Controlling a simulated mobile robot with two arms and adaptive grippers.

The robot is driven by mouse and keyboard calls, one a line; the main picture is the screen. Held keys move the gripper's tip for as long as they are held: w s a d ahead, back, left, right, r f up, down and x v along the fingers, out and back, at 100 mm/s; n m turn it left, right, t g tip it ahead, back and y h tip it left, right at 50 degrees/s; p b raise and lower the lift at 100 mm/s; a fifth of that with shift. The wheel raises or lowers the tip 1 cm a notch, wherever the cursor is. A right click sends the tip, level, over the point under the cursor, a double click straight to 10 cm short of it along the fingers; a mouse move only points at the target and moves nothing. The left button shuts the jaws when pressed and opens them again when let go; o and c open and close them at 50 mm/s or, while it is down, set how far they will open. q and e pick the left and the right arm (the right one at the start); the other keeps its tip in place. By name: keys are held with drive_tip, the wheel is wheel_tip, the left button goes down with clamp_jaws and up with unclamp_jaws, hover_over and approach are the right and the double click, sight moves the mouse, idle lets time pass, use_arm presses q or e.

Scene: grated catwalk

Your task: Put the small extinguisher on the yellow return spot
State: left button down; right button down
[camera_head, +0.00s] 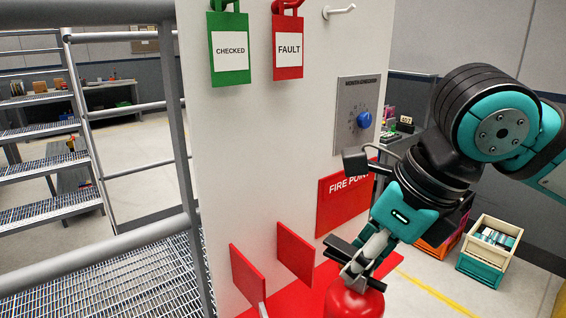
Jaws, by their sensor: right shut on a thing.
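The red extinguisher (352,303) shows at the bottom edge, right of centre; only its rounded upper part is in view and its base is cut off. My right gripper (360,272) comes down from the upper right and is shut on the top of the extinguisher. I cannot tell whether the extinguisher touches the red surface (305,294) beside it. I see no yellow return spot in this view. My left gripper is not in view.
Two upright red plates (295,253) stand by the white panel (235,160). A red "FIRE POINT" sign (338,202) and a grey box with a blue knob (364,120) are close to my right arm. Grey railings (95,250) run at left. A crate (488,250) stands on the right.

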drive_tip(key=d+f+n+g, duration=0.1)
drive_tip(key=f+n, duration=0.3)
drive_tip(key=w+d+f+n+g, duration=0.1)
drive_tip(key=f+n+g, duration=0.1)
drive_tip(key=f+n, duration=0.2)
drive_tip(key=d+f+n+g, duration=0.1)
drive_tip(key=f+n, duration=0.3)
drive_tip(key=n, duration=0.1)
drive_tip(key=shift+w+d+f+g+y, duration=0.3)
drive_tip(key=shift+w+g+y, duration=0.1)
drive_tip(key=s+d+f+n+g+h, duration=0.1)
drive_tip(key=s+d+f+n+h, duration=0.1)
drive_tip(key=f+n, duration=0.4)
drive_tip(key=s+d+f+n+g+h, duration=0.1)
drive_tip(key=d+f+n+h, duration=0.1)
drive_tip(key=f+n, duration=0.4)
drive_tip(key=shift+s+f+n, duration=0.3)
drive_tip(key=shift+s+n, duration=0.1)
drive_tip(key=shift+n, duration=0.2)
